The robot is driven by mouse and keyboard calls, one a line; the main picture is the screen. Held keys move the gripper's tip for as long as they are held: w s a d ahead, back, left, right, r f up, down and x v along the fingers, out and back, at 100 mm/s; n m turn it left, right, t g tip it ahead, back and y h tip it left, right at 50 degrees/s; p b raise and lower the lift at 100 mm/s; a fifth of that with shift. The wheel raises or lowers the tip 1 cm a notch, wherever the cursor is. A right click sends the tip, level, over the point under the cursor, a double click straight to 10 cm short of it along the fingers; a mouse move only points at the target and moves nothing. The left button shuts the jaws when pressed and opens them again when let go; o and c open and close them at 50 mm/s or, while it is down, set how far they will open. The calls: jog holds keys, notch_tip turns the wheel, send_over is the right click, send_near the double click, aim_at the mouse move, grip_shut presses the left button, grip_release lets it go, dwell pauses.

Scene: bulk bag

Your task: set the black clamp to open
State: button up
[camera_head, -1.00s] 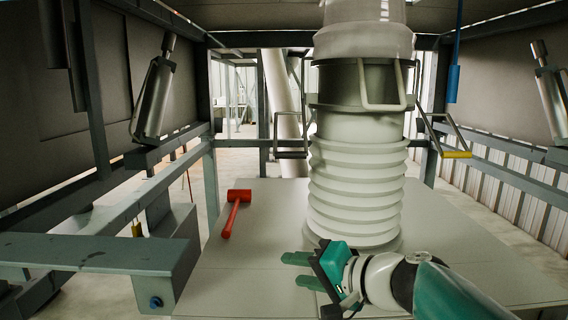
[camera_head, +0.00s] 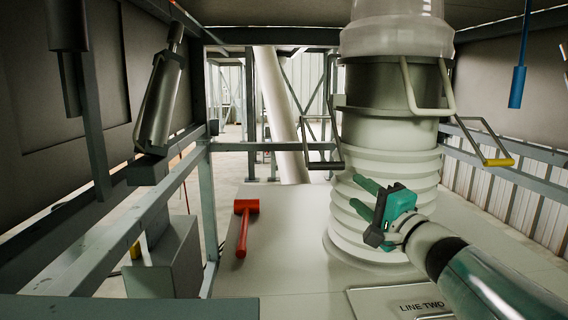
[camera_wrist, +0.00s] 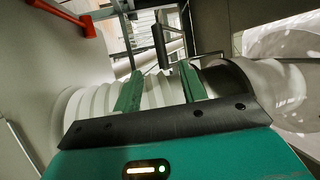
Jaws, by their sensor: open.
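The black clamp shows as a wire lever with a black grip (camera_head: 326,165), sticking out on the left of the dark metal collar (camera_head: 390,85) around the white spout. Its grip hangs low and roughly level. In the wrist view a dark bar that looks like this grip (camera_wrist: 160,48) lies beyond the fingertips. My gripper (camera_head: 358,197) is open and empty, in front of the ribbed lower spout, below and to the right of the black grip. In the wrist view my green fingers (camera_wrist: 161,78) stand apart with the ribbed spout behind them.
A yellow-gripped lever (camera_head: 498,162) is on the right of the collar, and a pale wire bail (camera_head: 428,108) is at its front. A red mallet (camera_head: 243,222) lies on the table. Grey frame rails (camera_head: 110,225) run along the left. A blue handle (camera_head: 517,87) hangs at right.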

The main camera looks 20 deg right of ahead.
aim_at(329, 168)
jog(key=x, duration=1.3)
jog(key=shift+w+d, duration=0.3)
jog(key=shift+w, duration=0.2)
jog(key=shift+r, duration=0.1)
grip_shut()
